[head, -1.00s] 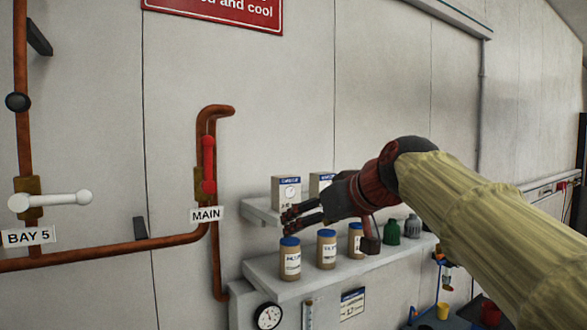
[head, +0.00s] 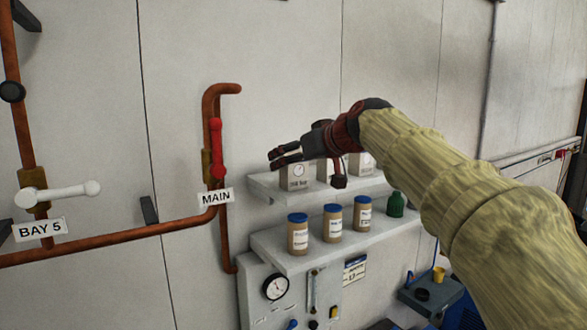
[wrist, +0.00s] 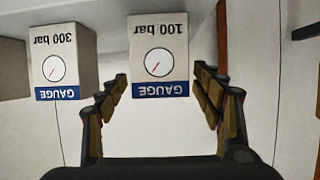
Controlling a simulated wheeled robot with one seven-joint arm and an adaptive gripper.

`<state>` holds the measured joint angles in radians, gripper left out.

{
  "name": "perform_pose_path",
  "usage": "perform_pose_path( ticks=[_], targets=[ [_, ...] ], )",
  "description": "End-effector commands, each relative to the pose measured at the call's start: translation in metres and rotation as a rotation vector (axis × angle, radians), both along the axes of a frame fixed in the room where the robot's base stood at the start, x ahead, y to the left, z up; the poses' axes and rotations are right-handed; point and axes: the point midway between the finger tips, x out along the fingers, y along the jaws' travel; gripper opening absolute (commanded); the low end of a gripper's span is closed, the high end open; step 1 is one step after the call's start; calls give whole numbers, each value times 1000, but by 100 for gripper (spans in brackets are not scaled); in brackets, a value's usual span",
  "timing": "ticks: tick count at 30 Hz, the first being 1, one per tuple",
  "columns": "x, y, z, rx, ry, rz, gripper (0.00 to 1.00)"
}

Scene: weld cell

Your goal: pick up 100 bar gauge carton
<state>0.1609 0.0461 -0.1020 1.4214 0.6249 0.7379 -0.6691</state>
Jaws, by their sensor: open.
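The 100 bar gauge carton (wrist: 160,58) is a pale box with a blue GAUGE band and a dial, upside down in the wrist view. It appears centred between my fingers. In the head view it is the leftmost carton (head: 297,178) on the upper shelf, its top partly hidden by my fingers. My gripper (head: 281,158) is open and empty, its fingers toward the carton top; it also shows in the wrist view (wrist: 162,82). I cannot tell whether the fingers touch the carton.
The 300 bar carton (wrist: 64,55) stands beside it, with another carton (head: 362,163) further right. Brown jars with blue lids (head: 333,225) and a green bottle (head: 396,205) stand on the lower shelf (head: 285,260). A copper pipe with a red MAIN handle (head: 216,148) is left.

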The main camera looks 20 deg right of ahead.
Motion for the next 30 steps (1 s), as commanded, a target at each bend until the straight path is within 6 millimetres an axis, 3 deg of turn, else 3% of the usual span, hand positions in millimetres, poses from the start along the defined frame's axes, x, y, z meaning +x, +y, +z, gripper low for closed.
perform_pose_path(
  ticks=[7,30],
  targets=[
    [1,0,0,0,-1,0,66],
    [1,0,0,0,-1,0,22]
  ],
)
